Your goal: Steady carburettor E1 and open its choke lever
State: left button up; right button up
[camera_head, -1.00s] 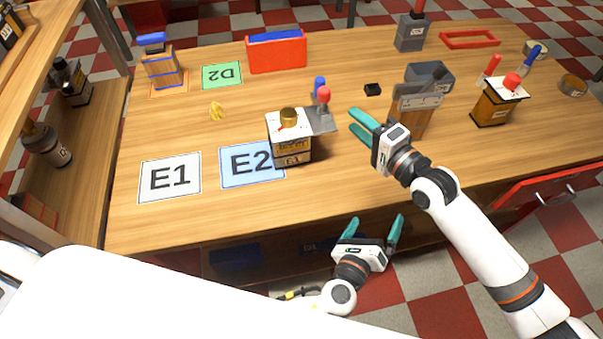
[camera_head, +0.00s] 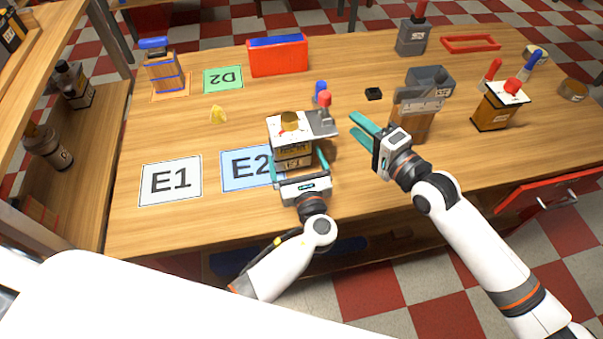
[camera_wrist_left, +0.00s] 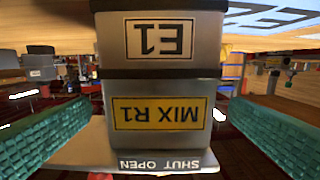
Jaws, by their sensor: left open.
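Carburettor E1 (camera_head: 291,153) stands upright on the table by the E2 mat, with a gold knob (camera_head: 290,118) on its white top. A red-tipped lever (camera_head: 325,100) and a blue tip (camera_head: 320,87) show at its right; I cannot tell which is the choke lever. In the left wrist view the carburettor (camera_wrist_left: 160,60) appears upside down, with E1, MIX R1 and SHUT OPEN labels. My left gripper (camera_head: 299,166) is open, its fingers on either side of the carburettor's near part, with gaps visible in the wrist view. My right gripper (camera_head: 352,122) is open and empty, right of the levers.
White E1 mat (camera_head: 171,195) is bare; blue E2 mat (camera_head: 240,183) lies partly behind the carburettor. A grey-topped unit (camera_head: 410,120) stands behind my right gripper. A red bin (camera_head: 278,56), yellow piece (camera_head: 218,115) and small black block (camera_head: 373,94) are farther back.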

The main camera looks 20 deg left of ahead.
pick_arm(q)
jog(key=x, duration=0.7)
jog(key=shift+d, duration=0.1)
jog(key=c, duration=1)
jog(key=shift+s, duration=0.1)
